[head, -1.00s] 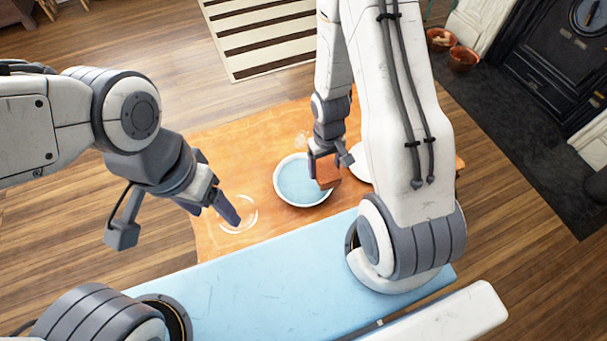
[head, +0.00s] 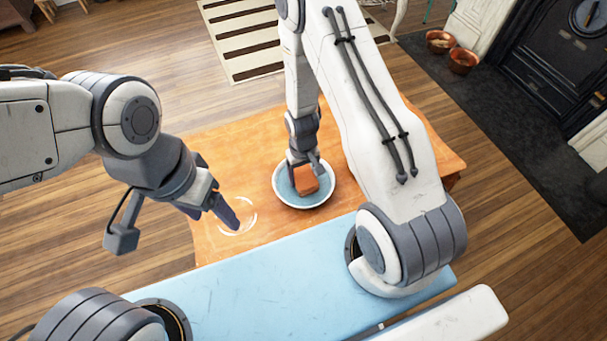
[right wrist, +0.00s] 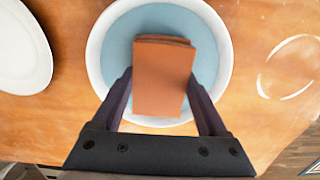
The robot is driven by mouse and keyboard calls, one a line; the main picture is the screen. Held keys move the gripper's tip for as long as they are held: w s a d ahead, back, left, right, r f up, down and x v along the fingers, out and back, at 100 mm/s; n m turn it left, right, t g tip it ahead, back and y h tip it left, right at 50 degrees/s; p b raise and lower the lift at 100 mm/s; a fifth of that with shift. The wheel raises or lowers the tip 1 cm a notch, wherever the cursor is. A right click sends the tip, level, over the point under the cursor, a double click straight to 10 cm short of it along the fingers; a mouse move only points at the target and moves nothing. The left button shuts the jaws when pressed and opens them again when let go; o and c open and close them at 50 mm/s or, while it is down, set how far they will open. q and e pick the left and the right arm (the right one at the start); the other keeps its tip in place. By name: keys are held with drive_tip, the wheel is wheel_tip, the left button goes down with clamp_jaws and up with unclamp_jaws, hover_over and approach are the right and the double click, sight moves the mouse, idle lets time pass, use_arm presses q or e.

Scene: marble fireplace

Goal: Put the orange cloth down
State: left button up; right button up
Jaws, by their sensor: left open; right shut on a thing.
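The orange cloth (head: 308,187) is a small folded, layered block. My right gripper (head: 304,170) is shut on it and holds it over a round white-rimmed dish (head: 328,198) with a pale blue inside. In the right wrist view the cloth (right wrist: 163,78) lies between the two fingers, across the middle of the dish (right wrist: 97,50) and over its near rim. I cannot tell whether the cloth touches the dish. My left gripper (head: 226,213) is open and empty, above the left part of the wooden table.
The wooden table (head: 225,150) carries a clear glass ring shape (head: 250,222) left of the dish. A white plate (right wrist: 22,50) lies on the dish's other side, hidden by my right arm in the head view. Copper pots (head: 463,60) stand on the floor by the fireplace.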

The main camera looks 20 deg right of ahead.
drive_tip(key=shift+f, duration=0.15)
drive_tip(key=o, duration=1.1)
